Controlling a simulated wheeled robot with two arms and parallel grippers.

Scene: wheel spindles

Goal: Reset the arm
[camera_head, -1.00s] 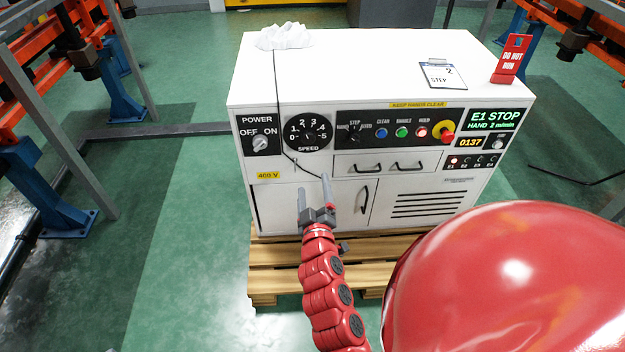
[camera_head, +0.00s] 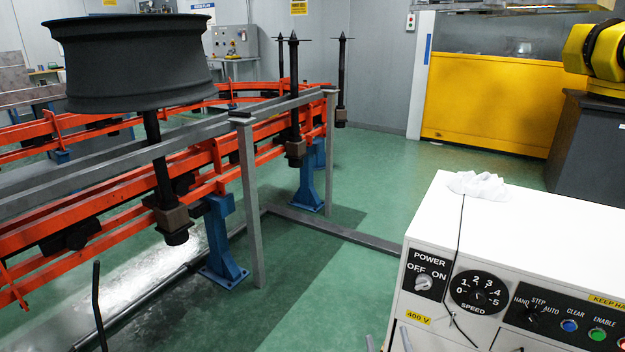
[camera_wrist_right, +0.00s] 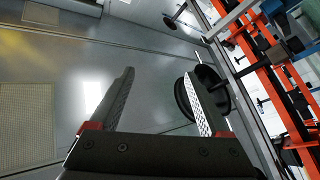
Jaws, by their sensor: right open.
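My right gripper (camera_head: 387,341) barely shows at the bottom edge of the head view, where its grey fingertips stand in front of the white control cabinet (camera_head: 560,235). The right wrist view shows its two fingers (camera_wrist_right: 158,76) spread apart with nothing between them. A dark wheel rim (camera_wrist_right: 205,92) appears behind the right finger there, apart from it as far as I can tell. My left gripper is not in view.
An orange conveyor (camera_head: 90,255) with upright spindles (camera_head: 294,100) runs along the left. A dark wheel (camera_head: 130,60) sits on the nearest spindle. A white cloth (camera_head: 478,185) lies on the cabinet. Green floor between them is open, crossed by a low grey rail (camera_head: 335,230).

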